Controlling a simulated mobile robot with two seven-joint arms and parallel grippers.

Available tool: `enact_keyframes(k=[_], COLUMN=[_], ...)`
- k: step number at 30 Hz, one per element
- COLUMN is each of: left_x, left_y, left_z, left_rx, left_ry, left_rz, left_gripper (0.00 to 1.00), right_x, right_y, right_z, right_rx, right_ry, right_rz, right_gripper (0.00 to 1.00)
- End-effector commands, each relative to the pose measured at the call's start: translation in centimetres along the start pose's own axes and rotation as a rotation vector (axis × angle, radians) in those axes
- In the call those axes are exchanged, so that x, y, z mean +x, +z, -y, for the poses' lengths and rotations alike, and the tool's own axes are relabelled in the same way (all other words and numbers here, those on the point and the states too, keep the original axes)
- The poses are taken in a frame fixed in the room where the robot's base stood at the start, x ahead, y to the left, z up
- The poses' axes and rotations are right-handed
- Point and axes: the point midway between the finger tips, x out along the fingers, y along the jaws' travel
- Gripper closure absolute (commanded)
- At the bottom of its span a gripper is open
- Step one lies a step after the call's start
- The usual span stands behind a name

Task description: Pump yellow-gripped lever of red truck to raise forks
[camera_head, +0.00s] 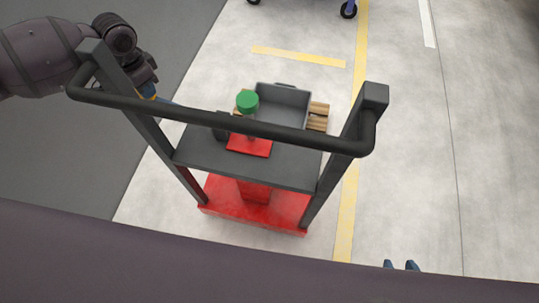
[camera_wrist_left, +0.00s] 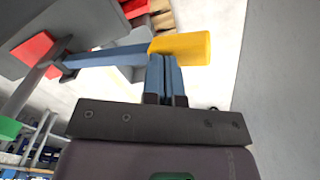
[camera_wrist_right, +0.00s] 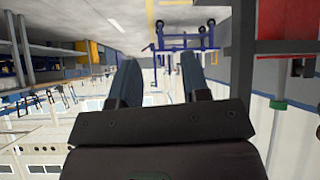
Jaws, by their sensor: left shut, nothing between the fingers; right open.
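The red truck has a red base (camera_head: 225,203) and a dark push frame (camera_head: 230,122) in the head view. Its lever is a blue bar (camera_wrist_left: 105,55) ending in a yellow grip (camera_wrist_left: 182,47) in the left wrist view. My left gripper (camera_wrist_left: 164,62) is shut with nothing between its fingers; the fingertips are right at the yellow grip, and I cannot tell whether they touch it. In the head view my left gripper (camera_head: 149,90) is left of the frame, mostly behind its post. My right gripper (camera_wrist_right: 160,75) is open and empty; its fingertips (camera_head: 401,265) show at the lower right. The forks are hidden.
A grey bin (camera_head: 283,105) sits beyond the truck, with wooden pallet parts (camera_head: 318,117) beside it. A green knob (camera_head: 247,101) stands above a red plate (camera_head: 249,147). A blue wheeled cart (camera_wrist_right: 187,40) is farther off. The floor right of the truck is clear.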

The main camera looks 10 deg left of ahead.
Motion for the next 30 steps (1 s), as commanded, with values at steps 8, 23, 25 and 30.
enact_keyframes(k=[8, 23, 25, 30], left_x=[2.8, 6.7, 6.6, 6.5], left_y=[0.0, 0.0, 0.0, 0.0], left_z=[-0.1, -0.1, -0.1, -0.1], left_rx=[0.001, 0.001, 0.001, 0.001], left_ry=[0.004, 0.003, 0.002, 0.002], left_rz=[0.003, 0.002, 0.001, 0.000], left_gripper=[1.00, 1.00, 1.00, 1.00], right_x=[0.4, 0.5, 0.4, 0.5], right_y=[0.8, 1.3, 1.3, 1.1], right_z=[0.2, 0.2, 0.2, 0.2], right_rx=[0.000, 0.000, 0.000, -0.008], right_ry=[-0.004, -0.005, -0.005, -0.004], right_rz=[0.015, 0.020, 0.021, 0.019], right_gripper=[0.57, 0.57, 0.57, 0.57])
